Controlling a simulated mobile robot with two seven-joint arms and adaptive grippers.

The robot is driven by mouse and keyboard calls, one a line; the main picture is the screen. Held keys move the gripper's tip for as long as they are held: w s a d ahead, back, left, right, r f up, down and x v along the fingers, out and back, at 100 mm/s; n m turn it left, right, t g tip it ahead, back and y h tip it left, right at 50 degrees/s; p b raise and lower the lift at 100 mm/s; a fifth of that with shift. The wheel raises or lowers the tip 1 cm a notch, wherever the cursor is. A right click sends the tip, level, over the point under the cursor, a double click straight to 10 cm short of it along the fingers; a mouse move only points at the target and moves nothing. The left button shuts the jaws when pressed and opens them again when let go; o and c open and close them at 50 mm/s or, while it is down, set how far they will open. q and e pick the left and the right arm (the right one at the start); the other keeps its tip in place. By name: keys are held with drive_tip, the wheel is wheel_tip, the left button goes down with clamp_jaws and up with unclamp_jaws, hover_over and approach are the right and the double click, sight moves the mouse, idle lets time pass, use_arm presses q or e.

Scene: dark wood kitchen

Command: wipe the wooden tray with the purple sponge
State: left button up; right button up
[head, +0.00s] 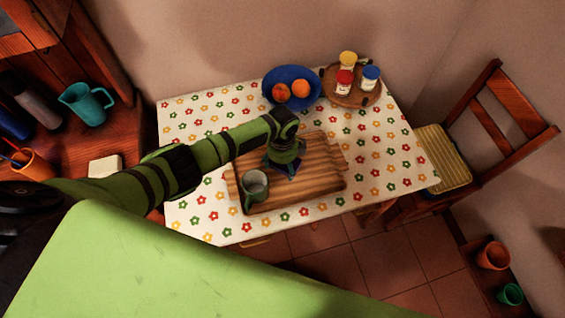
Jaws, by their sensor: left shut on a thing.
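The wooden tray (325,182) lies on the flower-patterned tablecloth in the middle of the table. My left arm reaches in from the left, and its gripper (284,166) points down over the middle of the tray. It is shut on the purple sponge, which is mostly hidden beneath it; only a small bluish edge shows at the fingertips. Whether the sponge touches the tray is hard to tell. A green mug (255,188) with a pale inside stands on the tray's left part, close to the gripper. My right gripper is not in view.
A blue bowl (268,84) with orange fruit and a round wooden board (340,98) with several jars stand at the table's back. A chair (505,115) is at the right. Left, a counter holds a teal pitcher (86,103). The tablecloth right of the tray is clear.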

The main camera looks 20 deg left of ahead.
use_arm(q)
drive_tip(key=shift+r+p, duration=0.35)
drive_tip(key=shift+r, duration=1.1)
